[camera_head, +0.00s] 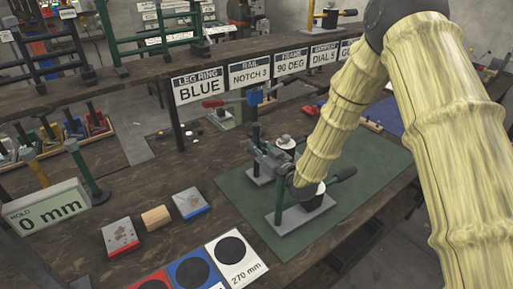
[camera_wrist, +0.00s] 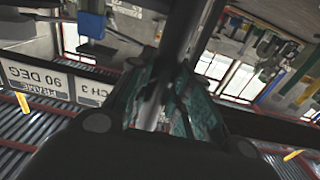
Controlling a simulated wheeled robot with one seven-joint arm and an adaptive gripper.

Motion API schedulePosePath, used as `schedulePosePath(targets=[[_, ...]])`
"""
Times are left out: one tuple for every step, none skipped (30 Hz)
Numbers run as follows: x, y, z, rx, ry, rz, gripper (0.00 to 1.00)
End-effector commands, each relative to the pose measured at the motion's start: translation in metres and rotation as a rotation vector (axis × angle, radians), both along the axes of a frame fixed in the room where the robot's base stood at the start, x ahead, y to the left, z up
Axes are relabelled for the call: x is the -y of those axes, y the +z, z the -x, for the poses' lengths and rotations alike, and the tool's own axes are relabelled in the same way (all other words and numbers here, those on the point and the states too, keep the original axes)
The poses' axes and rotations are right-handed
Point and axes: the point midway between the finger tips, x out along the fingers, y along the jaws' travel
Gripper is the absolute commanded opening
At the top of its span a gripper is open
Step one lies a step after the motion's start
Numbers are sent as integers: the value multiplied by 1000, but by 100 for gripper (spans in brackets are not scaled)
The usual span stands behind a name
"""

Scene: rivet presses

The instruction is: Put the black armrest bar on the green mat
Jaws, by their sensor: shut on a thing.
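The green mat (camera_head: 375,163) lies on the dark workbench under my arm. My gripper (camera_head: 262,150) is over the left part of the mat in the head view, partly hidden by the arm. In the wrist view my gripper (camera_wrist: 168,95), with teal finger pads, is shut on a dark bar (camera_wrist: 181,28) that runs up out of the picture. I take this to be the black armrest bar. In the head view its outline is hard to separate from the gripper and the presses. I cannot tell whether it touches the mat.
Signs (camera_head: 249,73) hang from the shelf behind.

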Motion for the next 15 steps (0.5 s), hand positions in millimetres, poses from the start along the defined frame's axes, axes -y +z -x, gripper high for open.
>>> schedulePosePath(targets=[[0,-1,0,2,0,0,0],[0,-2,0,2,0,0,0],[0,-3,0,2,0,0,0],[0,-3,0,2,0,0,0],[0,-4,0,2,0,0,0],[0,-5,0,2,0,0,0],[0,-5,0,2,0,0,0],[0,-6,0,2,0,0,0],[0,-5,0,2,0,0,0],[0,-5,0,2,0,0,0],[0,-6,0,0,0,0,22],[0,-6,0,0,0,0,29],[0,-6,0,0,0,0,35],[0,-6,0,0,0,0,40],[0,-6,0,0,0,0,42]])
